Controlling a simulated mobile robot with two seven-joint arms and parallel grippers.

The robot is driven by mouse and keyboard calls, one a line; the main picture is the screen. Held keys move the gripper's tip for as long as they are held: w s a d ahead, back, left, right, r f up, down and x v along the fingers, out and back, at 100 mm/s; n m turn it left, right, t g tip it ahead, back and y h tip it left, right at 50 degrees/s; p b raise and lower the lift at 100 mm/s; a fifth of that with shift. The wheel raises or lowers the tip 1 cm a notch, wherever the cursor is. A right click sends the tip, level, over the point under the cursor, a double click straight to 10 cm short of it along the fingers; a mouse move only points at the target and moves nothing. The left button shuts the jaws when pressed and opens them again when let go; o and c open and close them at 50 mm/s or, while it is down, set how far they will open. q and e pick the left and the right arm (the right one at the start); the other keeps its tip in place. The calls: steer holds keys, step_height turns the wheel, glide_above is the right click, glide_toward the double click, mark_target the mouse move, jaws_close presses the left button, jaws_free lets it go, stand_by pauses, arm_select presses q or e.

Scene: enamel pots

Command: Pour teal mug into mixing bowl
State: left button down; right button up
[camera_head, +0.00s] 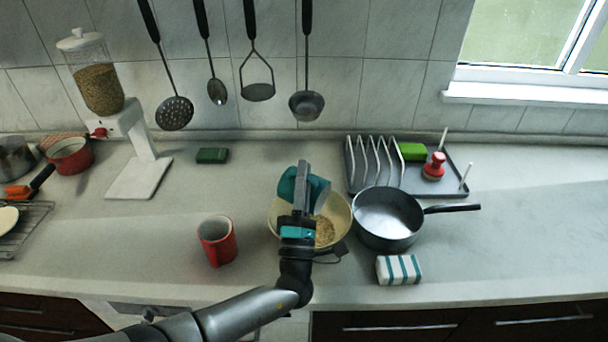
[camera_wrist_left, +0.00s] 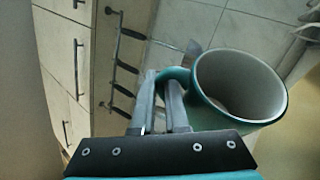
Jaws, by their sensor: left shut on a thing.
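The teal mug (camera_head: 288,184) is held tilted over the pale yellow mixing bowl (camera_head: 341,213). My left gripper (camera_head: 303,185) is shut on the mug, and hides part of it and of the bowl in the head view. In the left wrist view the fingers (camera_wrist_left: 172,103) are at the handle of the mug (camera_wrist_left: 240,88), and its pale inside shows. Light brown grains (camera_head: 324,232) lie in the bowl. I cannot tell whether any are left in the mug. My right gripper is not in view.
A dark saucepan (camera_head: 388,219) stands close to the bowl's right, with a striped block (camera_head: 399,269) in front. A red mug (camera_head: 217,241) stands to the left. A dish rack (camera_head: 375,160) is behind the saucepan. A grain dispenser (camera_head: 130,125) stands back left.

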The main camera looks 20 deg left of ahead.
arm_select(q)
step_height(320, 180, up, 3)
steer(key=n+g+y+p, duration=0.2)
steer(key=n+p, duration=0.1)
steer(key=n, duration=0.1)
steer(key=n+g+y+p, duration=0.2)
steer(key=n+p, duration=0.1)
steer(key=n, duration=0.1)
steer(key=shift+r+g, duration=0.15)
steer(key=shift+g, duration=0.15)
steer(key=shift+n+g+p, duration=0.3)
steer(key=shift+n+p, duration=0.15)
steer(key=shift+n, duration=0.05)
step_height(320, 180, up, 3)
steer(key=n+g+p, duration=0.3)
steer(key=n+p, duration=0.1)
steer(key=p, duration=0.5)
steer(key=shift+n+g, duration=0.4)
steer(key=shift+n+h+p, duration=0.3)
steer(key=shift+p, duration=0.15)
steer(key=shift+r+n+g+p, duration=0.4)
steer(key=shift+n+g, duration=0.1)
steer(key=shift+g, duration=0.1)
steer(key=shift+r+n+h, duration=0.1)
steer(key=shift+n+h, duration=0.2)
steer(key=shift+h, duration=0.2)
steer(key=shift+r+n+g+h, duration=0.95)
steer(key=shift+n+g+h, duration=0.05)
steer(key=shift+n+g, duration=0.1)
steer(key=shift+r, duration=0.1)
